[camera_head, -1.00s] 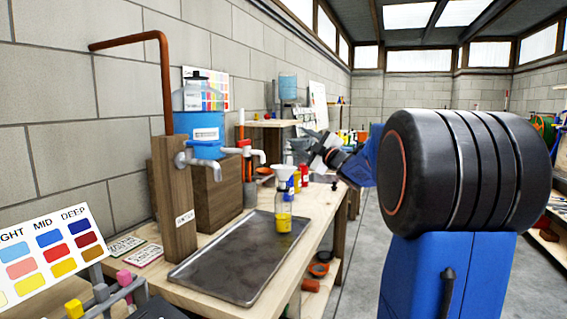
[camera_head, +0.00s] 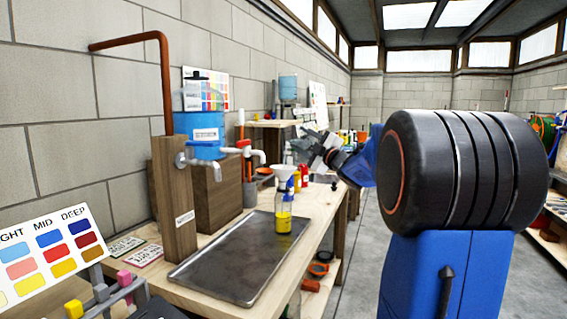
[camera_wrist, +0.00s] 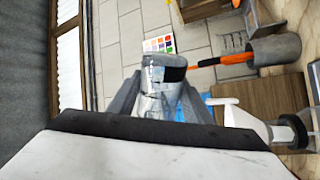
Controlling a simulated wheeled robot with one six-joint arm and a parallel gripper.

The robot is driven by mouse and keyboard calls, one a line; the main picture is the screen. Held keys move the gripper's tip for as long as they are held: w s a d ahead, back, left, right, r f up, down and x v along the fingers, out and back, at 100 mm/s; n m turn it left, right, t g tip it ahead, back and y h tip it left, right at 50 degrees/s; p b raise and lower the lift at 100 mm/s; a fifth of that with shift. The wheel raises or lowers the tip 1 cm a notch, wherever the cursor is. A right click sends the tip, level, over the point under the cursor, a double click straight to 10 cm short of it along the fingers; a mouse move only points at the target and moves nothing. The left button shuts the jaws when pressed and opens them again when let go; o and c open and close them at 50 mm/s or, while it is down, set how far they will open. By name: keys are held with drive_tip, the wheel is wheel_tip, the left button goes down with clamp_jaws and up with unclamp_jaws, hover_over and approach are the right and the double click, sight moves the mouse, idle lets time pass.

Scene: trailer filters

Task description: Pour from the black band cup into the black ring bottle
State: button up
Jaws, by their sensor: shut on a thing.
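The clear cup with a black band (camera_wrist: 172,72) is between the fingers of my gripper (camera_wrist: 158,100) in the wrist view, and the gripper is shut on it. In the head view my gripper (camera_head: 318,148) is above and to the right of a bottle with yellow liquid (camera_head: 284,222). I take this for the black ring bottle; a dark band shows near its top, but it is small. A white funnel (camera_head: 284,172) sits at its mouth. The cup's contents cannot be made out, and no stream is visible.
The bottle stands on a grey metal tray (camera_head: 225,265) on the wooden bench. A blue container and taps (camera_head: 207,150) stand behind the tray, with a wooden post (camera_head: 174,200). Other bottles stand farther along the bench. A grey pot (camera_wrist: 275,49) shows in the wrist view.

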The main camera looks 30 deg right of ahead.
drive_tip(key=shift+r+n+y, duration=0.35)
drive_tip(key=shift+n+y, duration=0.05)
drive_tip(key=shift+n, duration=0.5)
idle(1.1)
drive_tip(key=shift+s+a+f+n, duration=0.1)
drive_tip(key=shift+a+n, duration=0.25)
drive_tip(key=shift+n, duration=0.05)
idle(0.6)
drive_tip(key=shift+d, duration=0.1)
drive_tip(key=shift+d+m, duration=0.2)
drive_tip(key=shift+m, duration=0.5)
drive_tip(key=shift+f+m+h, duration=0.35)
drive_tip(key=shift+m+h, duration=0.05)
drive_tip(key=shift+m, duration=0.3)
drive_tip(key=shift+r+m+h, duration=0.2)
drive_tip(key=shift+m+h, duration=0.2)
drive_tip(key=shift+m, duration=0.6)
